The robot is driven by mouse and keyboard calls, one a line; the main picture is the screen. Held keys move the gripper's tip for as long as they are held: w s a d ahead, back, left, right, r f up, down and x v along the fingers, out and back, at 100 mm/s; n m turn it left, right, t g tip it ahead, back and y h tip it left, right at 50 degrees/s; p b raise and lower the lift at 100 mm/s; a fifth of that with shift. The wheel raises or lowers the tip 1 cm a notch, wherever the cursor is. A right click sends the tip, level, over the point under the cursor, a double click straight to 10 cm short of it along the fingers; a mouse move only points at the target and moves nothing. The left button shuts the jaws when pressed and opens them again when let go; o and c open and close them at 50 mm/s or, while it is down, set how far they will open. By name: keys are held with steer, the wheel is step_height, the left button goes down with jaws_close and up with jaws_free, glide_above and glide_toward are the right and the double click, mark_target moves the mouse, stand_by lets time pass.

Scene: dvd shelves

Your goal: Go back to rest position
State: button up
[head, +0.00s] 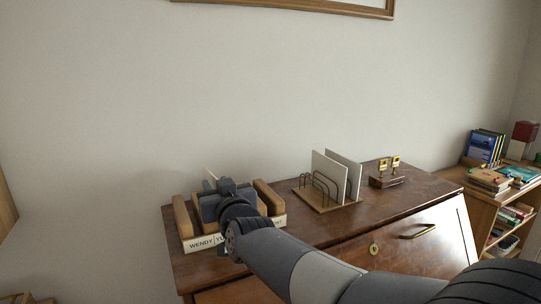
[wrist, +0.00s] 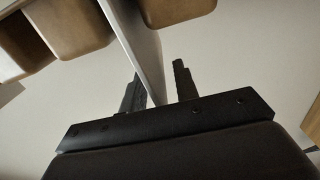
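My gripper (head: 213,183) is at the wooden sorter (head: 190,245) on the left of the brown cabinet top, with my arm reaching in from the lower right. In the wrist view my gripper (wrist: 160,88) has its two dark fingers apart. A thin pale card (wrist: 143,40) stands between them. The left finger is close to or against the card, and a gap shows between the card and the right finger. The sorter has name labels on its front; "WENDY" is readable, and my gripper and arm hide part of the rest.
A wire rack (head: 318,188) with pale upright cards (head: 329,178) stands on the cabinet (head: 285,237), right of my arm. A small gold ornament (head: 388,172) is beyond it. A bookshelf (head: 490,200) stands at the far right. The wall is behind; the air above the cabinet is clear.

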mark_target(216, 178)
steer(key=shift+s, duration=0.1)
stand_by(0.3)
steer(key=shift+s+d, duration=0.2)
steer(key=shift+s, duration=0.15)
steer(key=v, duration=1)
steer(key=x, duration=1)
steer(key=shift+w+a, duration=0.1)
steer(key=shift+w, duration=0.15)
step_height(216, 178, up, 4)
steer(key=p, duration=0.3)
steer(key=shift+w+a+f, duration=0.1)
steer(key=shift+w+f, duration=0.05)
step_height(216, 178, up, 8)
steer(key=p, duration=0.8)
steer(key=shift+f, duration=0.1)
